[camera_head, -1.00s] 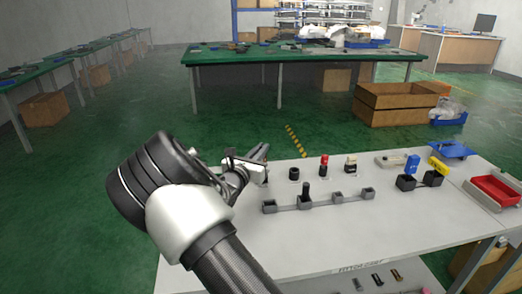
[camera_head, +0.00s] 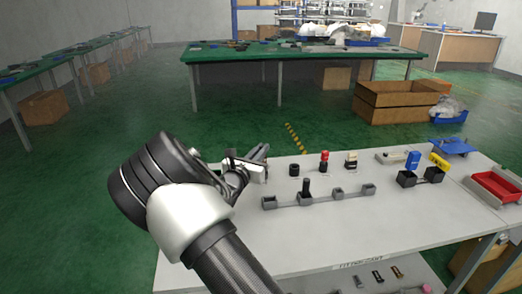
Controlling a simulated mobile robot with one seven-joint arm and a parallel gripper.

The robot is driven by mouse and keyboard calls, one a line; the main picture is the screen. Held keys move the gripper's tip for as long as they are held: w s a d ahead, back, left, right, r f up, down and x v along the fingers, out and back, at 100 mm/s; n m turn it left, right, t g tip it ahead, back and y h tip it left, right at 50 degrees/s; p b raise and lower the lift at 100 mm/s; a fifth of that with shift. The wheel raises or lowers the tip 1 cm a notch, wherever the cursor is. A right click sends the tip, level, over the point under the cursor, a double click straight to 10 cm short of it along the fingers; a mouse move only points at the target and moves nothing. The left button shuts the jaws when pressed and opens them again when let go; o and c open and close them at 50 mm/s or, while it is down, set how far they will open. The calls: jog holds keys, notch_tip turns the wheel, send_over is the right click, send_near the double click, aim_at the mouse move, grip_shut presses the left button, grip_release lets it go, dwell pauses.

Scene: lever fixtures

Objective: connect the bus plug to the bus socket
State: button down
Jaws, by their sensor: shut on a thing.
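My gripper (camera_head: 258,160) is at the table's back left corner, left of the row of fixtures. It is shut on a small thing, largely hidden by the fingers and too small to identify. A grey bar with several square sockets (camera_head: 337,193) lies on the table right of my gripper. A black upright peg (camera_head: 306,187) stands in its second socket from the left. A linked pair of black boxes (camera_head: 405,180) stands farther right. A blue block (camera_head: 412,160) and a yellow block (camera_head: 438,161) show just behind them. I cannot tell which fixture is the bus socket.
Behind the bar stand a black cylinder (camera_head: 294,170), a red-topped piece (camera_head: 324,160) and a pale piece with a dark base (camera_head: 351,161). A red tray (camera_head: 496,186) and a blue tray (camera_head: 455,147) are at the right.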

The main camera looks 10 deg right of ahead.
jog(key=shift+f+b, duration=0.7)
jog(key=shift+f, duration=0.7)
jog(key=c, duration=1.8)
grip_release()
jog(key=p+v, duration=0.3)
jog(key=v, duration=1.4)
jog(key=shift+s+a, duration=0.15)
jog(key=shift+s, duration=0.05)
